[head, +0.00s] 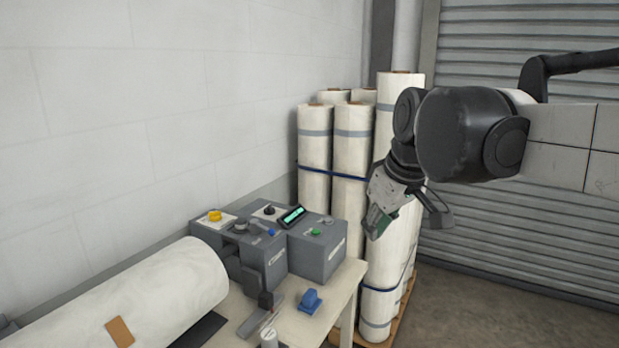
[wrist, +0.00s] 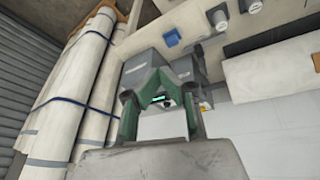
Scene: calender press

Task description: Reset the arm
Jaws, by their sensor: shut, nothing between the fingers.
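My arm reaches in from the right in the head view, and my gripper (head: 372,232) hangs at its end, tilted downward in front of the tall wrapped rolls. In the wrist view my gripper (wrist: 160,80) shows its green-padded fingers coming together at the tips. It is shut and empty. The grey control box (head: 318,248) stands on the table to the left of and below my gripper, apart from it. It also shows behind the fingers in the wrist view (wrist: 145,68).
Strapped white rolls (head: 315,150) stand on a pallet close behind my gripper. A large white roll (head: 150,295) lies at the lower left. A blue item (head: 310,300) sits on the table (head: 345,290). A grey shutter (head: 520,45) is behind my arm; floor (head: 470,310) at right is clear.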

